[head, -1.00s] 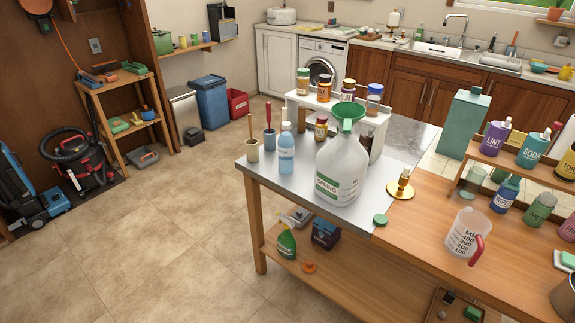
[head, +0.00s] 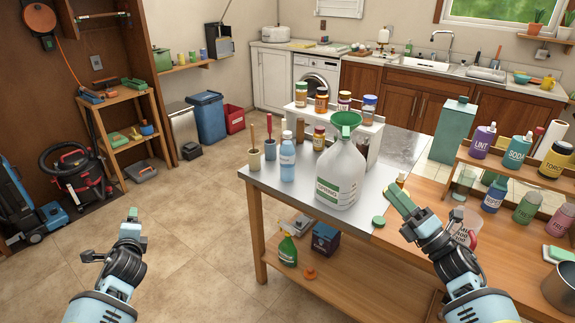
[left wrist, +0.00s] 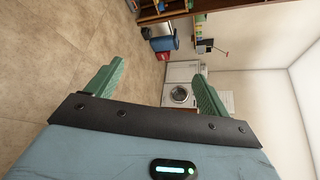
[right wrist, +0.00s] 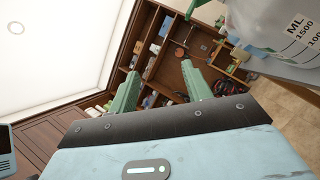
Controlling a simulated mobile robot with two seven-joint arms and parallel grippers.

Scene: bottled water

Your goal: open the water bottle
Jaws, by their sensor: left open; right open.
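A small light-blue water bottle (head: 287,160) with a white cap on top stands upright near the left end of the table's metal top. A large clear jug (head: 340,178) labelled SPRING stands right of it, with a green funnel (head: 345,122) in its mouth. My left gripper (head: 132,220) is open and empty over the floor, left of the table and apart from the bottle. Its spread fingers show in the left wrist view (left wrist: 157,80). My right gripper (head: 405,203) is open and empty, right of the jug; its fingers also show in the right wrist view (right wrist: 160,85).
Two cups with handled tools (head: 269,147) stand beside the bottle, and a riser (head: 372,140) with several jars is behind. A measuring jug (head: 468,238) is partly hidden by my right arm. Labelled bottles (head: 518,150) crowd the right. Floor left of the table is free.

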